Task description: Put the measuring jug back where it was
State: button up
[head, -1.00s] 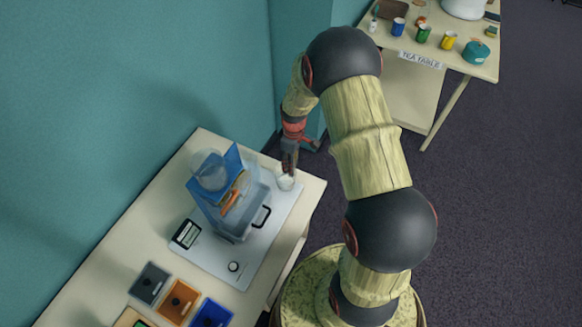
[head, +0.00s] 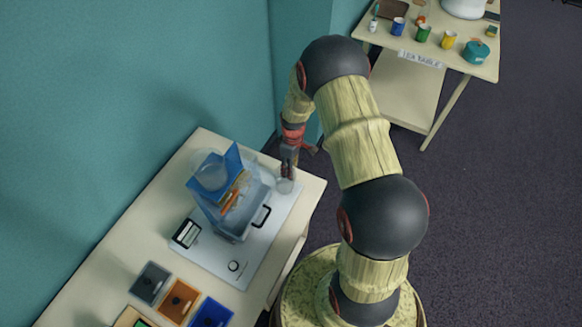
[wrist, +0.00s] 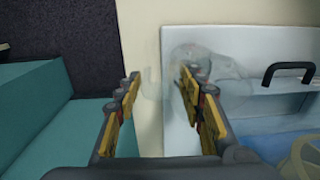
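The measuring jug (head: 285,186) is small and clear, and stands at the far right corner of the white board (head: 261,243). My gripper (head: 289,171) is right at it, close above or beside it; the dark fingers hide part of it. In the wrist view, the fingers of my gripper (wrist: 164,108) are apart, with a clear gap between them. The see-through jug (wrist: 228,83) lies beyond and around the right fingertip. A faint clear part, perhaps its handle, shows between the fingers. I see no finger pressing on it from both sides.
A clear tank (head: 236,229) with a blue panel and black handle (wrist: 288,70) stands beside the jug. A dark meter (head: 186,234) and several coloured trays (head: 179,302) lie nearer. A tea table (head: 456,68) with cups stands at the back right.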

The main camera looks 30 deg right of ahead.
jog(key=shift+o, duration=1.1)
jog(key=shift+r, duration=0.2)
jog(key=s+a+r+m+t, duration=0.1)
jog(key=s+a+r, duration=0.1)
jog(key=r, duration=0.9)
jog(key=s+a+r+m+t, duration=0.1)
jog(key=s+a+r, duration=0.1)
jog(key=r, duration=0.8)
jog(key=s+a+r+m+t, duration=0.1)
jog(key=s+a+r, duration=0.1)
jog(key=r, duration=0.9)
jog(key=s+a+r+m+t, duration=0.1)
jog(key=s+a+r+m, duration=0.1)
jog(key=s+r, duration=0.3)
jog(key=s+a+r+m+t, duration=0.1)
jog(key=s+a+r, duration=0.3)
jog(key=s, duration=0.8)
jog(key=shift+a+r+m+t+h, duration=0.2)
jog(key=shift+r+m+t+h, duration=0.1)
jog(key=shift+r+m+t, duration=0.1)
